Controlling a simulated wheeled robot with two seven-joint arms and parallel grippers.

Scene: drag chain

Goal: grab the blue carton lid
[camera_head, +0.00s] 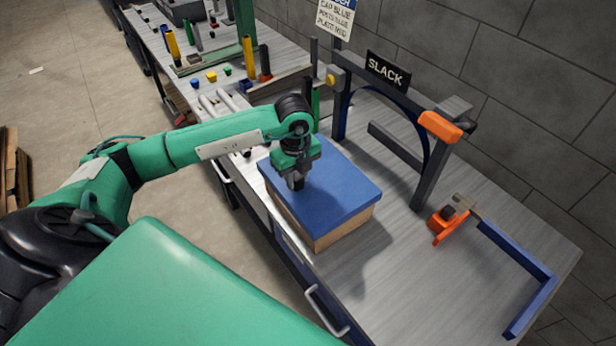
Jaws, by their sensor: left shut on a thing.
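The blue carton lid (335,188) is a flat blue cover sitting on top of a brown carton (325,230) on the grey workbench. My left gripper (298,186) points down at the lid's left part, near its middle, and is shut on the lid. The fingertips are small and dark, and the exact grip on the lid is hard to make out. My right gripper is not in view.
A dark frame with a "SLACK" sign (388,70) and a blue curved strip stands behind the carton. An orange clamp (441,225) and a blue L-shaped bar (520,258) lie to the right. Coloured parts (211,76) stand at the far end.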

